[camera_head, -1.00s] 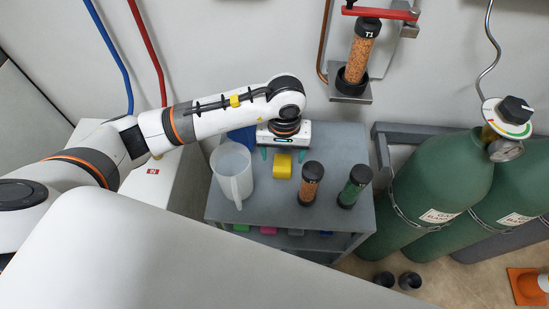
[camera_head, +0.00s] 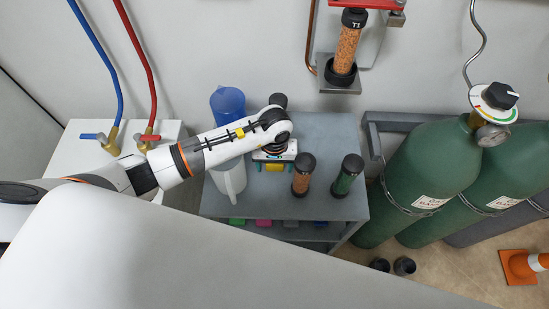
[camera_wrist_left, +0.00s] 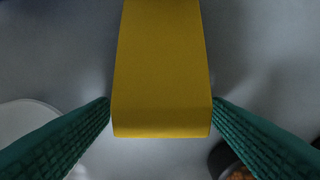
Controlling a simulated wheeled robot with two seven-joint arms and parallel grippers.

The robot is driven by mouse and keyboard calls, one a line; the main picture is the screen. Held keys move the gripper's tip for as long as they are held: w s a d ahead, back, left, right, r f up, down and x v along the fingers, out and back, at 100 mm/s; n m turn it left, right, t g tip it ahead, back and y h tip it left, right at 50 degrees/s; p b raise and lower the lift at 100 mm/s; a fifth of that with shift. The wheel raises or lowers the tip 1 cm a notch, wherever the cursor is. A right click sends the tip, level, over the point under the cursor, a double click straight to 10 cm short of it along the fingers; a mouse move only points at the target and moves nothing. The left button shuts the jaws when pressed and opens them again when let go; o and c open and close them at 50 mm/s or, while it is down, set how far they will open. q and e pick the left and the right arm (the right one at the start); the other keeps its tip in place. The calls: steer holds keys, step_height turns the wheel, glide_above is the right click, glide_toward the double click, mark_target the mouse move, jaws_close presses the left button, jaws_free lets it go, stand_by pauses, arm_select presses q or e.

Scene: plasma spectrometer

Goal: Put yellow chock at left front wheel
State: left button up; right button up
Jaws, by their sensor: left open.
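The yellow chock (camera_head: 273,168) lies on the grey cart's top (camera_head: 325,130), mostly hidden under my left gripper in the head view. My left gripper (camera_head: 274,166) points down over it and is open. In the left wrist view the chock (camera_wrist_left: 160,70) fills the middle, and the green fingers of my left gripper (camera_wrist_left: 161,104) stand on either side of it, with small gaps at the tips. Whether the fingertips reach down beside the chock is hard to tell. No cart wheel shows. My right gripper is not in view.
A white jug (camera_head: 229,180) and a blue jug (camera_head: 228,104) stand left of the gripper. An orange-filled tube (camera_head: 303,177) and a green-filled tube (camera_head: 346,177) stand close on its right. Green gas cylinders (camera_head: 432,175) and a traffic cone (camera_head: 522,267) are further right.

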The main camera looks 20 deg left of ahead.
arm_select(q)
steer(key=c, duration=1.2)
